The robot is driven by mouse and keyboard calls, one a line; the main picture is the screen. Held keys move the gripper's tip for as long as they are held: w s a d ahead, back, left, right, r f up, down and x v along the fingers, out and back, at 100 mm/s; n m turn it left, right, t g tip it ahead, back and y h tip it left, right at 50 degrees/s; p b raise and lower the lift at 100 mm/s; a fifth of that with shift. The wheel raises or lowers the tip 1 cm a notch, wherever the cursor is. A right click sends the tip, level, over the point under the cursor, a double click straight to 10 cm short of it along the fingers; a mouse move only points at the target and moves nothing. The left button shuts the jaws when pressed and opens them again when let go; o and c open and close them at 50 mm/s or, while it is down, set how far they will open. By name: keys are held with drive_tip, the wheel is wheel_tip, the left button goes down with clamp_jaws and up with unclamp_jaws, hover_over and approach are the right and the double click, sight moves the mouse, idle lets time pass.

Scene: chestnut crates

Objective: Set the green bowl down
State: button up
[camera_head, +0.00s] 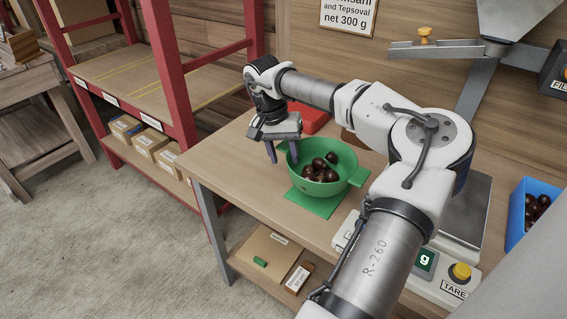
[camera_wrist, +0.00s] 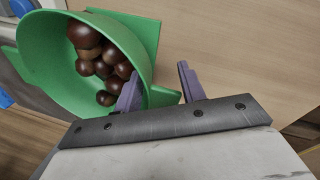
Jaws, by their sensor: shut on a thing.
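The green bowl (camera_head: 330,190) holds several dark brown chestnuts (camera_head: 320,168) and has handles at its sides. In the head view it is over a flat green mat (camera_head: 312,203) on the wooden table; whether its base touches the mat is hard to tell. My gripper (camera_head: 280,155) is at the bowl's left rim, pointing down. In the wrist view my gripper (camera_wrist: 157,88) has one finger inside the bowl (camera_wrist: 50,55) and one outside, shut on the bowl's wall. The bowl looks upright.
A scale (camera_head: 460,215) with a TARE button stands right of the bowl. A blue bin (camera_head: 518,215) of chestnuts is at the far right. A red object (camera_head: 312,117) lies behind the bowl. The table's left part (camera_head: 225,160) is clear.

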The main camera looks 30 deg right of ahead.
drive_tip(key=shift+w+a+p+x, duration=0.15)
drive_tip(key=shift+x, duration=0.75)
drive_tip(key=shift+w+a+p+x, duration=0.1)
drive_tip(key=shift+a+p+x, duration=0.05)
drive_tip(key=shift+x, duration=0.75)
drive_tip(key=shift+f, duration=0.2)
drive_tip(key=o, duration=1.1)
